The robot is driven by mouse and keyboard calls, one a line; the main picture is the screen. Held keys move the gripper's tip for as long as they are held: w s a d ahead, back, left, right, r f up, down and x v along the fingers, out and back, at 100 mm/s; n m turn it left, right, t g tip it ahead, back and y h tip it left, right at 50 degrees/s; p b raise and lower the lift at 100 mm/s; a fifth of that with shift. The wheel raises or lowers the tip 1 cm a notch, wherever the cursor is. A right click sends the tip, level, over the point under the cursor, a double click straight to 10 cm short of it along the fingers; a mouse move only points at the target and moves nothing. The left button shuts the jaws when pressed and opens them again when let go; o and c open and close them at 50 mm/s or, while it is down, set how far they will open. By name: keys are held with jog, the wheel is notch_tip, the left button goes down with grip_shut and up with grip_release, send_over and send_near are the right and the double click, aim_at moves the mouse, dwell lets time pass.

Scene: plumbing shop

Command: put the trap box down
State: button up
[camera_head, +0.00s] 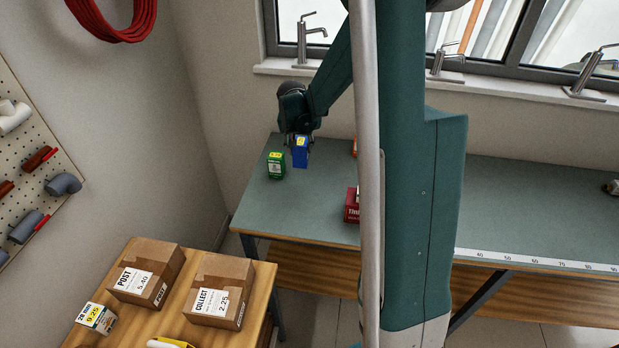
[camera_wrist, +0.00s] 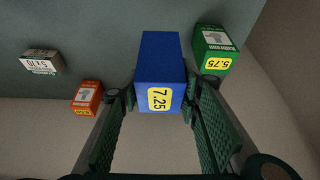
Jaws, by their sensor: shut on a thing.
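A blue box with a yellow 7.25 label (camera_head: 300,155), taken to be the trap box, is held between the fingers of my gripper (camera_head: 299,139). The box hangs below the gripper at the left end of the grey-green workbench (camera_head: 310,205). In the wrist view the blue box (camera_wrist: 161,62) sits between the two finger pads of my gripper (camera_wrist: 160,98). I cannot tell whether its base touches the bench. The box's name is not readable.
A green box (camera_head: 276,165) stands just left of the blue box, a small gap apart. A red box (camera_head: 351,207) stands toward the bench's front, partly behind my arm. An orange box (camera_wrist: 87,97) and a white-labelled box (camera_wrist: 42,62) show in the wrist view.

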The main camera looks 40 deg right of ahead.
jog(key=d, duration=0.3)
jog(key=shift+s+d, duration=0.15)
jog(key=shift+d, duration=0.25)
jog(key=shift+f, duration=2.9)
jog(key=shift+f, duration=0.15)
jog(key=shift+f, duration=1.95)
jog(key=shift+f, duration=0.15)
